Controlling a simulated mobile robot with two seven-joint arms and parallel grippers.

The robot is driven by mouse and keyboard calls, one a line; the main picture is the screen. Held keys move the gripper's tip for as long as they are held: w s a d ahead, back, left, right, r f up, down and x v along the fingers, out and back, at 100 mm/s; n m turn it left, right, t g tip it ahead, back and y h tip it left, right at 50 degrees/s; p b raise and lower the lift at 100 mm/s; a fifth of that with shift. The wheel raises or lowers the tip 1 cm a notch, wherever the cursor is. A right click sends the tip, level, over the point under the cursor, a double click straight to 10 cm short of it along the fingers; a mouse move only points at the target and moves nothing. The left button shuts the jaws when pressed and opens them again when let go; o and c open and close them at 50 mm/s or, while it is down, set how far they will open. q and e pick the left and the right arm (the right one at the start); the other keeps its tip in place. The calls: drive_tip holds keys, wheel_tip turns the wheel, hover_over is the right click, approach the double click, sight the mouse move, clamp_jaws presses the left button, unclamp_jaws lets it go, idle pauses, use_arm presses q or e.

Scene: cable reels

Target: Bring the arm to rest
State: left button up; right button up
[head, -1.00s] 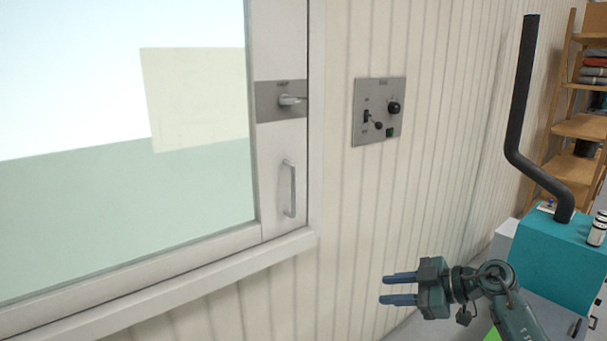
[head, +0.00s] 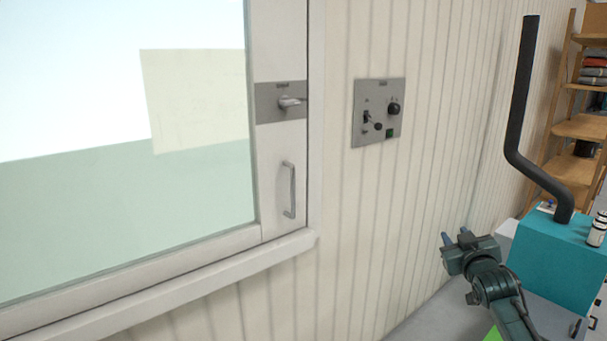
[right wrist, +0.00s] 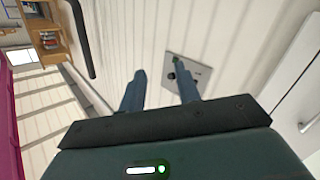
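My right gripper (head: 455,238) is in the lower right of the head view, in front of the white panelled wall and left of the teal box. Its two blue fingers point up and toward the wall. In the right wrist view the fingers (right wrist: 158,92) stand apart with nothing between them, so it is open and empty. The grey control panel (head: 378,112) on the wall lies beyond the fingertips; it also shows in the right wrist view (right wrist: 192,77). My left gripper is in neither view.
A teal box (head: 556,258) with a bent black pipe (head: 524,120) stands at the right. A wooden shelf (head: 580,128) is behind it. A glazed door with a handle (head: 289,190) fills the left.

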drive_tip(key=s+a+f+n+g+y, duration=0.1)
drive_tip(key=s+a+f, duration=0.35)
drive_tip(key=f, duration=0.25)
drive_tip(key=s+a+f+g+y, duration=0.1)
drive_tip(key=s+a+f, duration=0.35)
drive_tip(key=f, duration=0.25)
drive_tip(key=s+a+f+g+y, duration=0.1)
drive_tip(key=s+a+f, duration=0.3)
drive_tip(key=s, duration=0.6)
drive_tip(key=s+a+f+g+y, duration=0.1)
drive_tip(key=s+a+f, duration=0.3)
drive_tip(key=s, duration=0.6)
drive_tip(key=s+a+f+g+y, duration=0.1)
drive_tip(key=s+a+f, duration=0.3)
drive_tip(key=s, duration=0.6)
drive_tip(key=shift+s+a+m+g, duration=0.15)
drive_tip(key=shift+s+m+g, duration=0.15)
drive_tip(key=shift+g, duration=0.4)
